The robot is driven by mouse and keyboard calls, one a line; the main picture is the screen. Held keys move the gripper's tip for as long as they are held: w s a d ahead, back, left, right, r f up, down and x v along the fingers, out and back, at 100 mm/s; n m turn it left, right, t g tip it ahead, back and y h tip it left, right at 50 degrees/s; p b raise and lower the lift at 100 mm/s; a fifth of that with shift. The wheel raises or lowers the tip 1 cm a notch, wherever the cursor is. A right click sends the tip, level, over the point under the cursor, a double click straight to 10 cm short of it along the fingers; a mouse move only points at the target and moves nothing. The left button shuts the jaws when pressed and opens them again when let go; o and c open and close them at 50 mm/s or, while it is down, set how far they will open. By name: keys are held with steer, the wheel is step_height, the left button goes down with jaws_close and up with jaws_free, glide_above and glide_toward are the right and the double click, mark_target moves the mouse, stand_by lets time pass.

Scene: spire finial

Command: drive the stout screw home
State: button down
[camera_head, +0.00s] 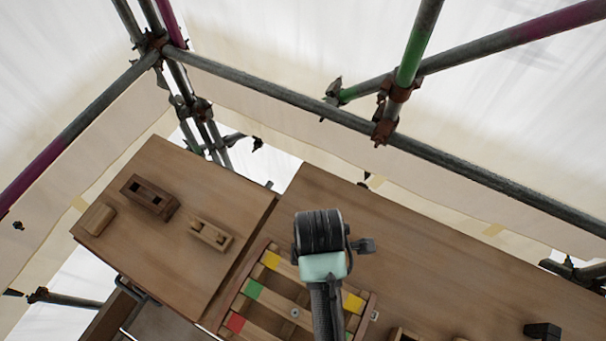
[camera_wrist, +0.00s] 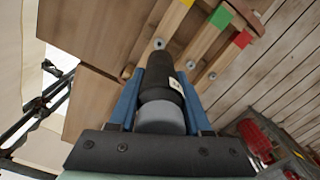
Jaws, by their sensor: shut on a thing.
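My gripper (camera_wrist: 165,90) has two blue fingers shut on a black cylindrical tool (camera_wrist: 163,85) with a grey end, seen in the wrist view. The tool's far end points toward a wooden frame (camera_wrist: 205,45) with colour-marked bars. A round metal screw head (camera_wrist: 159,43) shows just past the tool's end; I cannot tell if they touch. Another screw head (camera_wrist: 212,75) sits farther right. In the head view the frame (camera_head: 238,300) lies under my arm, with a screw head (camera_head: 295,313) showing. My arm hides the fingers and tool there. I cannot tell which screw is the stout one.
On the left board stand a dark wooden block with openings (camera_head: 150,197), a lighter holder (camera_head: 211,235) and a small wooden block (camera_head: 98,219). A black object (camera_head: 542,331) lies at the lower right. Scaffold poles (camera_head: 290,95) cross behind. The right tabletop (camera_head: 450,260) is largely clear.

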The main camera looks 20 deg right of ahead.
steer(key=shift+d+f, duration=0.25)
steer(key=shift+f, duration=0.4)
steer(key=shift+w+a+f+b, duration=0.1)
steer(key=shift+f+b, duration=0.35)
steer(key=shift+f, duration=1.7)
steer(key=shift+f+p, duration=0.4)
steer(key=shift+f, duration=0.35)
stand_by(0.4)
steer(key=shift+f, duration=0.2)
stand_by(0.5)
steer(key=shift+r, duration=3.55)
